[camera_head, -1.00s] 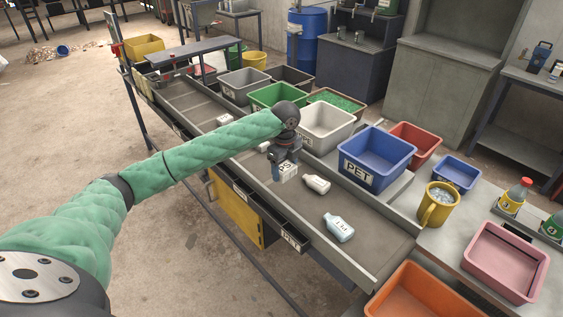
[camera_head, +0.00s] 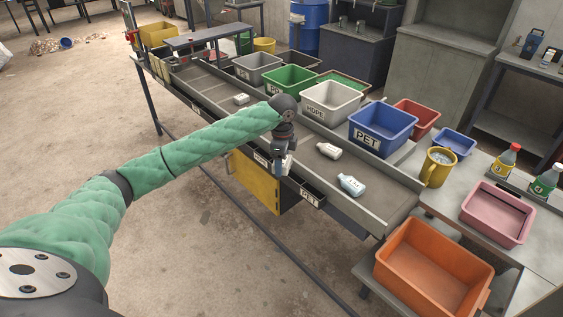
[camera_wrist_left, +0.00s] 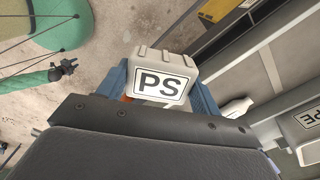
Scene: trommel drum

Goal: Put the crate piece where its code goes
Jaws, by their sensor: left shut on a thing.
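The crate piece (camera_wrist_left: 160,78) is a small pale block with a black-framed PS label facing the left wrist camera. My left gripper (camera_wrist_left: 163,92) is shut on it, with a blue finger on each side. In the head view my left gripper (camera_head: 281,168) hangs by the near edge of the sorting belt (camera_head: 310,172), beside the labelled front trays. The piece is mostly hidden there. A dark front tray (camera_head: 302,190) has a PET label; another label (camera_head: 261,158) left of it is too small to read. A dark gripper on a green arm, apparently my right one (camera_wrist_left: 68,68), shows small in the wrist view.
White bottles (camera_head: 328,150) (camera_head: 351,185) and a pale piece (camera_head: 241,99) lie on the belt. Behind it stand a blue PET bin (camera_head: 382,128), a white HDPE bin (camera_head: 331,103) and a green bin (camera_head: 290,82). An orange bin (camera_head: 433,262) stands front right. A yellow panel (camera_head: 254,183) is below.

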